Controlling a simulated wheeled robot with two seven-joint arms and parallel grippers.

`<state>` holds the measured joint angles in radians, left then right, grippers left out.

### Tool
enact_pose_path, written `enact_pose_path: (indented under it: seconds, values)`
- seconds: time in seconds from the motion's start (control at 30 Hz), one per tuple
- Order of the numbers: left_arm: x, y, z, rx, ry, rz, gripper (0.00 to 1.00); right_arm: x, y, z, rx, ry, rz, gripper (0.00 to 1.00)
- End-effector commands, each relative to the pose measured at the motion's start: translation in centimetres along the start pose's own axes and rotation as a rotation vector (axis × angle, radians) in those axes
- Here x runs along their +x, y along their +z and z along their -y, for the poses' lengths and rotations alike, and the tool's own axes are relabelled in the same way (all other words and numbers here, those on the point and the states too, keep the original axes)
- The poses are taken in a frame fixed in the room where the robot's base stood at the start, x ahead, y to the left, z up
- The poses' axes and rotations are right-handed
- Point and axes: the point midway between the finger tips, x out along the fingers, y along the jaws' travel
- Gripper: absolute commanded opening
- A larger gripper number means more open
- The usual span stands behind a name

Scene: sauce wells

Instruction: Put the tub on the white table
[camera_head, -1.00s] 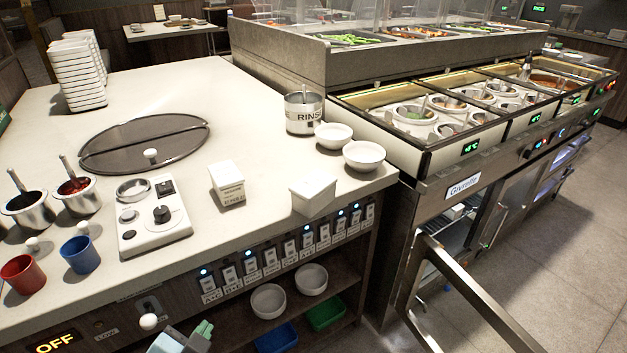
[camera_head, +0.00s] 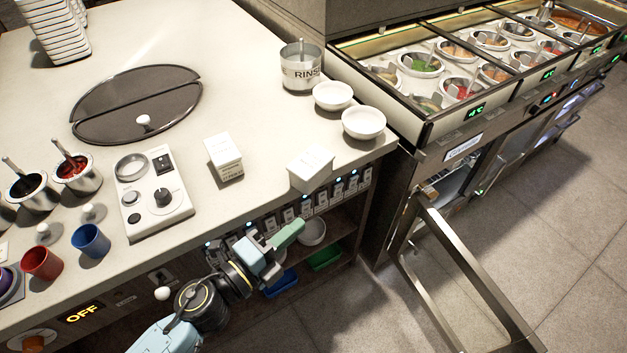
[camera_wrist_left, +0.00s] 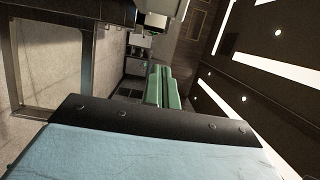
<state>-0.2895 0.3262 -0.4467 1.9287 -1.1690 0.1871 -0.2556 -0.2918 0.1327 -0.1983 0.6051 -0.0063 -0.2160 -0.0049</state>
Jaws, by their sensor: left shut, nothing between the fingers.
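Two white lidded tubs stand on the pale counter (camera_head: 255,120). One tub with dark print on its side (camera_head: 224,157) is near the middle, and the other tub (camera_head: 311,167) is at the front edge to the right. I cannot tell which one the task means. My left gripper (camera_head: 289,233) is in front of the counter, beside the row of switches, below and a little left of the edge tub and apart from it. Its green fingers are shut and empty, and they also show in the left wrist view (camera_wrist_left: 165,90). My right gripper is not in view.
Two white bowls (camera_head: 363,123) and a rinse pot (camera_head: 301,66) stand behind the edge tub. A control box (camera_head: 152,195), cups (camera_head: 90,241) and sauce pots are at left. An open metal-framed door (camera_head: 465,270) juts out at right. Open shelves are below the counter.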

Motion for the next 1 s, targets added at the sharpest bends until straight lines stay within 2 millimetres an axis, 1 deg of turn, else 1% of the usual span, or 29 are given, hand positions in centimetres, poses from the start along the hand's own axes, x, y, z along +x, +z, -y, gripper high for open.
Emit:
enact_pose_path:
  seconds: [0.2, 0.43, 0.5, 0.6, 0.7, 0.83, 1.0]
  values:
    - [4.3, 0.1, 0.3, 0.000, -0.004, 0.001, 0.00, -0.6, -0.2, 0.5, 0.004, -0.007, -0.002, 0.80]
    - [9.1, 0.1, 0.2, -0.003, -0.003, 0.002, 0.00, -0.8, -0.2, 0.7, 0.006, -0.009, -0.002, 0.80]
    - [9.2, 1.4, 0.0, 0.002, -0.001, 0.004, 0.00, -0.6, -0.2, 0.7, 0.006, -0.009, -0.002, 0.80]
    - [9.5, 2.7, 0.0, 0.000, -0.001, 0.004, 0.00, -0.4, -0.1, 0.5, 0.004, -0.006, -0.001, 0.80]
    - [9.7, 3.5, 0.0, -0.002, -0.001, 0.002, 0.00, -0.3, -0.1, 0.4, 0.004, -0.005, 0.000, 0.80]
    - [9.7, 3.9, 0.0, -0.003, 0.000, 0.003, 0.00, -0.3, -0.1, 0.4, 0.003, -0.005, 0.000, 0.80]
    - [9.7, 4.0, 0.0, -0.003, -0.001, 0.003, 0.00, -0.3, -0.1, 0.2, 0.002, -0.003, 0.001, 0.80]
